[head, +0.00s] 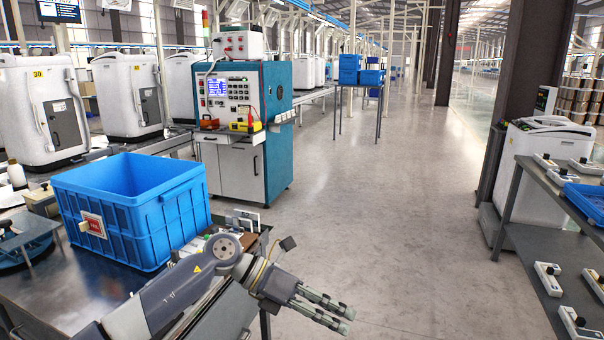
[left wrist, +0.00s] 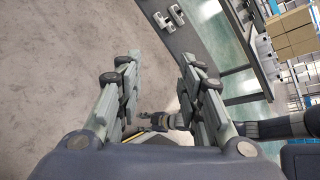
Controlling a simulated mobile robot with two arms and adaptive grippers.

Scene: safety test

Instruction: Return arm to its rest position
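My left arm (head: 185,282) comes in from the lower left in the head view and reaches past the table's right edge. Its gripper (head: 344,319) hangs over the open floor and touches nothing there. In the left wrist view the two fingers of the left gripper (left wrist: 160,72) stand wide apart with bare floor between them. The left gripper is open and empty. A dark arm, which seems to be my right one (left wrist: 285,127), crosses the lower right of the left wrist view.
A blue crate (head: 120,222) stands on the dark table (head: 62,292) beside my left arm. A teal test cabinet (head: 277,140) stands behind. A grey shelf (head: 527,205) with small white devices is at the right. The floor (head: 385,200) between is clear.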

